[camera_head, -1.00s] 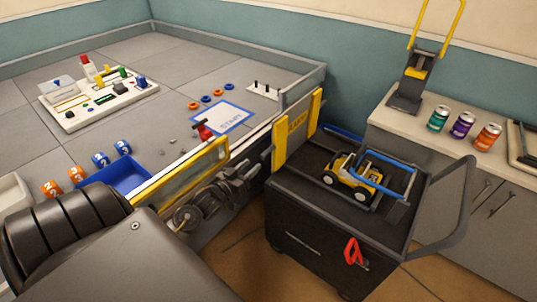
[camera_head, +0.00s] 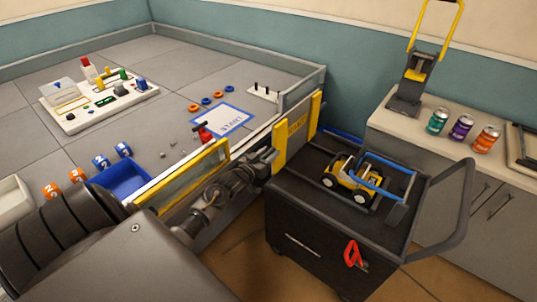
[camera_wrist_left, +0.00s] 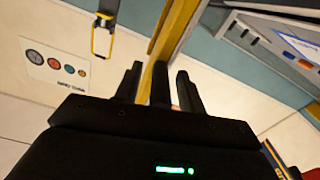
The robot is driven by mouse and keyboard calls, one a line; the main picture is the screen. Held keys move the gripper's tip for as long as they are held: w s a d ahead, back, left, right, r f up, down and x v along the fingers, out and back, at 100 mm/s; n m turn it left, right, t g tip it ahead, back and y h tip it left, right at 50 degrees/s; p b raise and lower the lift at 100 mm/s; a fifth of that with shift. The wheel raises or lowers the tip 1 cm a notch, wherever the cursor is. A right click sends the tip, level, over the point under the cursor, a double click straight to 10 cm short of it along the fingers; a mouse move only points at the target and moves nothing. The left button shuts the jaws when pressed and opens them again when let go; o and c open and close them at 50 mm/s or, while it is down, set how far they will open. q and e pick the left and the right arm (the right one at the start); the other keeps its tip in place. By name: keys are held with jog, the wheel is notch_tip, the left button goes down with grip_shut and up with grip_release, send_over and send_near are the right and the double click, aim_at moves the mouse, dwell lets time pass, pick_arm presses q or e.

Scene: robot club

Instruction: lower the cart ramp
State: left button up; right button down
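The cart ramp (camera_head: 297,130) is a panel with yellow side rails, standing upright at the left edge of the dark cart (camera_head: 300,245). My left gripper (camera_head: 271,158) is in the head view, close to the ramp's near yellow rail; contact is unclear there. In the left wrist view, the dark fingers of my left gripper (camera_wrist_left: 158,85) stand apart, with a yellow rail (camera_wrist_left: 178,28) running down between or just behind them. I see no clear grip on it. My right gripper is not in view.
A yellow-framed clear panel (camera_head: 185,175) stands on the field's near edge beside my left arm. A yellow-and-blue toy vehicle (camera_head: 350,182) sits on the cart top. A red handle (camera_head: 352,253) is on the cart's front. A counter with cans (camera_head: 462,127) stands right.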

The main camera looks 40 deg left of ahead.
pick_arm(q)
grip_shut()
jog(key=shift+a, duration=0.1)
